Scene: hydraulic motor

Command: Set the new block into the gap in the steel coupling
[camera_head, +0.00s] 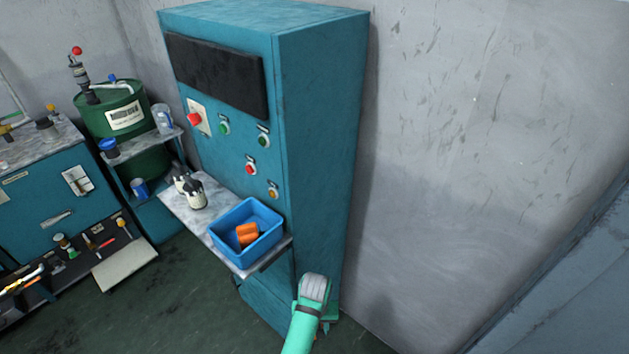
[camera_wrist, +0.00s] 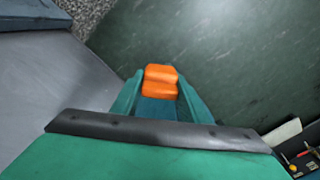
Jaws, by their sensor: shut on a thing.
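My gripper (camera_wrist: 160,90) shows in the wrist view, with its two green fingers on either side of an orange block (camera_wrist: 160,74). It is shut on this block and holds it over the dark green floor. The block has a groove or step across its middle. In the head view part of my arm shows at the bottom, but the fingers and held block cannot be made out. More orange (camera_head: 247,234), one or more blocks, lies in the blue bin (camera_head: 264,214).
A green drum (camera_head: 112,112) and a teal workbench (camera_head: 50,195) with tools stand at left. Open floor (camera_head: 185,285) lies in front.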

